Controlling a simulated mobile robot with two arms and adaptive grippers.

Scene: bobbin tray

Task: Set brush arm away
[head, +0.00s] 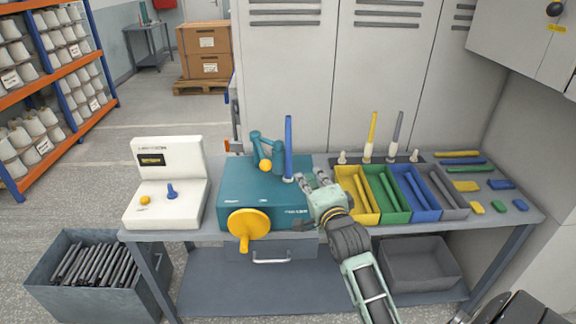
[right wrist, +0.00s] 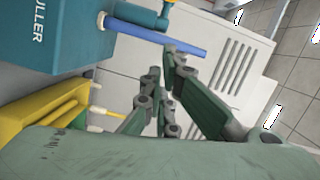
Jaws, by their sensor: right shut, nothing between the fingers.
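The teal machine (head: 255,198) stands on the bench, with a yellow handwheel (head: 249,226) on its front. A jointed teal arm, apparently the brush arm (head: 257,144), rises from its top and bends left to an orange-yellow end (head: 265,165). A blue tube (head: 289,140) stands upright just right of it. My right gripper (head: 310,180) is shut and empty, just right of the tube near the machine's top right corner. In the right wrist view the fingers (right wrist: 168,78) are apart from the blue tube (right wrist: 160,38). My left gripper is out of view.
Yellow, green, blue and grey bins (head: 402,218) with tubes stand right of the machine, close to my right gripper. Upright yellow (head: 371,135) and grey tubes stand behind them. A white control box (head: 165,185) sits left. Small coloured blocks lie at the right end.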

